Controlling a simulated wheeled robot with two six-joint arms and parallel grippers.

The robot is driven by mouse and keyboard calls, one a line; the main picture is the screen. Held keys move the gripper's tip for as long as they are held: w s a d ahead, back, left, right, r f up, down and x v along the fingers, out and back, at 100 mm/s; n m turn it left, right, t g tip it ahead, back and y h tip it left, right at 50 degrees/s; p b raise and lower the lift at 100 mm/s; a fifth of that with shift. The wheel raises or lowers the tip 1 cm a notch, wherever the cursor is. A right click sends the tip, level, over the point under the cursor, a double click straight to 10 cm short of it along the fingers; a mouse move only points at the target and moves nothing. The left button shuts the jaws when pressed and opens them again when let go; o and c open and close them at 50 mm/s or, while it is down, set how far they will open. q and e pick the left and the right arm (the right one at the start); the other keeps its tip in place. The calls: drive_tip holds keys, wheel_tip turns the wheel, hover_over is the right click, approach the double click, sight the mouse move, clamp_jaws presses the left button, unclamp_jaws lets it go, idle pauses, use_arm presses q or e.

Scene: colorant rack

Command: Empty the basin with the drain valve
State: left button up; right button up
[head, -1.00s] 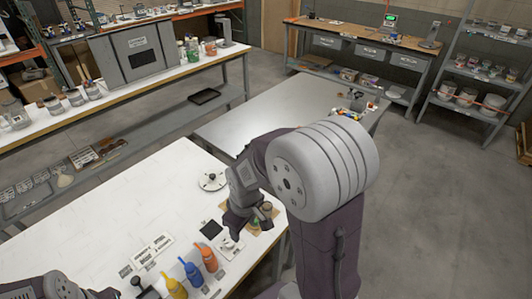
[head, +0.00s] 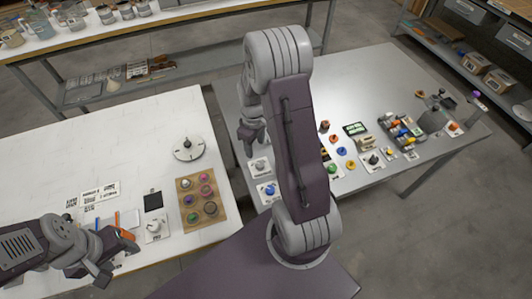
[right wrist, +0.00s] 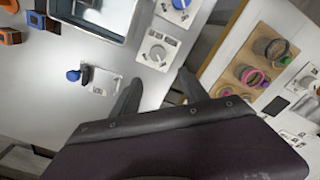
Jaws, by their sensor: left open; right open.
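Beside the basin are a white dial plate (right wrist: 157,50) and a blue-knobbed plate (right wrist: 180,4). I cannot tell which is the drain valve. My right gripper (head: 248,146) is open and empty above the grey table, its fingers below the white dial plate in the wrist view. My left gripper (head: 118,262) is open over the white table.
A wooden board (head: 186,219) with several coloured rings lies on the white table, near a round white disc (head: 187,148). Coloured knobs (head: 341,151) and a grey block rack (head: 402,131) stand right of my right arm.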

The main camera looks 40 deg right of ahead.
sight(260, 164)
drive_tip(key=shift+s+d+f+m, duration=0.3)
drive_tip(key=shift+s+d+f, duration=0.4)
drive_tip(key=shift+d+f, duration=0.1)
drive_tip(key=shift+w+a, duration=0.15)
drive_tip(key=shift+a, duration=0.55)
drive_tip(key=f, duration=0.7)
drive_tip(key=shift+d+f, duration=0.35)
drive_tip(key=shift+f, duration=0.05)
drive_tip(key=shift+a+f, duration=0.15)
drive_tip(key=shift+f, duration=0.3)
drive_tip(key=shift+c, duration=1.2)
use_arm(q)
drive_tip(key=shift+w+a, duration=0.1)
drive_tip(key=shift+a, duration=0.15)
use_arm(e)
clamp_jaws()
